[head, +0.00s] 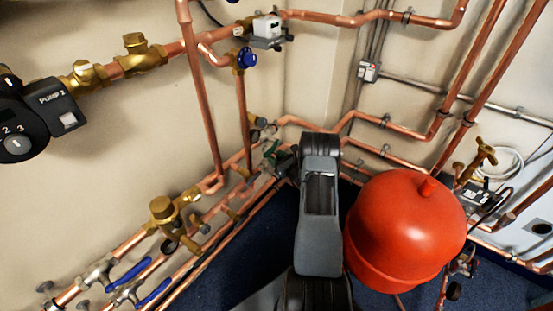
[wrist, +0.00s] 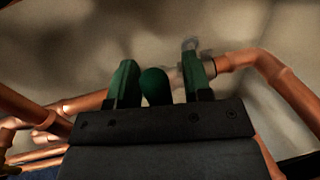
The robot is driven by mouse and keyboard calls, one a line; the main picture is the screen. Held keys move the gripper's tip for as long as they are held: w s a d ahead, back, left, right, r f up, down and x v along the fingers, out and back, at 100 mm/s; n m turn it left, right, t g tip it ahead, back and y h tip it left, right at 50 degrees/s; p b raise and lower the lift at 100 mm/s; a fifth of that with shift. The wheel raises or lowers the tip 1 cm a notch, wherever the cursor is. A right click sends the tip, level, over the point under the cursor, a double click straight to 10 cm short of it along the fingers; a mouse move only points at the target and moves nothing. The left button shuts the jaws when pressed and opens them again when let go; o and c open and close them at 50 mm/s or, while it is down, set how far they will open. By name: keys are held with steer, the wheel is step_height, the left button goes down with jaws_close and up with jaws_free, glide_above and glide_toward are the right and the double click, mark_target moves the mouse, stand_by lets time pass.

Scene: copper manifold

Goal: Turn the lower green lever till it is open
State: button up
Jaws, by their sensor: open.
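A green lever (head: 270,151) shows in the head view on the copper pipes near the wall corner, just left of my arm. My gripper (head: 283,160) is close beside it, partly hidden by my own arm. In the wrist view the rounded green end of a lever (wrist: 155,86) sits between the two green fingers of my gripper (wrist: 160,78), nearer the left finger. The fingers are apart, with a gap on the right side of the lever. The rest of the lever is hidden behind my gripper. I cannot tell whether a second green lever is in view.
Copper pipes (head: 240,105) run along both walls around my gripper. A red tank (head: 405,230) stands close to the right of my arm. Blue levers (head: 153,292) are at the lower left, and a blue valve knob (head: 246,58) is above. Blue floor shows between.

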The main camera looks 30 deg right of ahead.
jaws_close()
stand_by(0.3)
